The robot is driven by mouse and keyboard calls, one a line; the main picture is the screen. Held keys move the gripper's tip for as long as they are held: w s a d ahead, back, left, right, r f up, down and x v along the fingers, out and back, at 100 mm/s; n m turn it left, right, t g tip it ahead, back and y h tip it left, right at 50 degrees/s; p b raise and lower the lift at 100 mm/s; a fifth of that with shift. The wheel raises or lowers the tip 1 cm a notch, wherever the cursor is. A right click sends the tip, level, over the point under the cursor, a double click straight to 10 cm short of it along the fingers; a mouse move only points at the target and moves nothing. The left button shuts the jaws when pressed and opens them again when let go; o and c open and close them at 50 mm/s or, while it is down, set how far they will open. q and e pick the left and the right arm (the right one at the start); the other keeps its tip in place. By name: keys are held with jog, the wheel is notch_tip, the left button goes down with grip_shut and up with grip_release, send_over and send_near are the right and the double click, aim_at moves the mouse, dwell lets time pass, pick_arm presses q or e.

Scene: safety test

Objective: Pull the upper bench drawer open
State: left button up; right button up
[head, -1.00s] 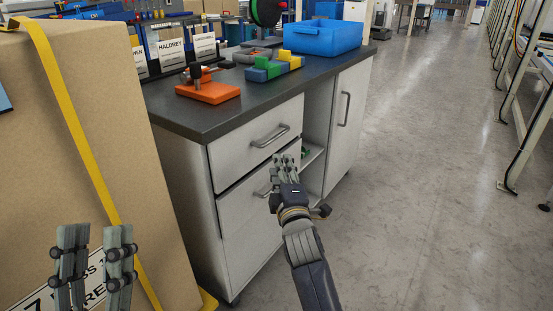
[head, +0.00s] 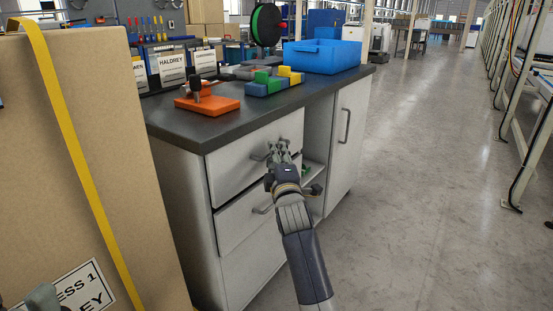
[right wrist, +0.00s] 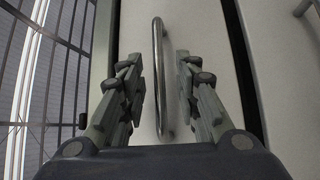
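The upper bench drawer (head: 228,172) is the top light-grey front under the dark worktop and looks closed. Its grey bar handle (head: 257,157) is partly hidden by my right gripper (head: 280,150), which is at the handle's right part. I see no clear contact. Only a small part of my left gripper (head: 42,297) shows at the bottom left corner, and its fingertips cannot be judged.
A lower drawer (head: 235,225) with its own handle is below. A cupboard door (head: 346,140) is to the right. On the worktop (head: 215,127) are an orange fixture (head: 208,104), coloured blocks and a blue bin (head: 322,58). A large cardboard box (head: 85,150) stands left; floor is free at right.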

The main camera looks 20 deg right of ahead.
jog(key=shift+w+r, duration=0.1)
jog(key=shift+w, duration=0.2)
jog(key=shift+c, duration=0.6)
grip_shut()
jog(key=shift+s+d, duration=0.1)
jog(key=shift+d, duration=0.05)
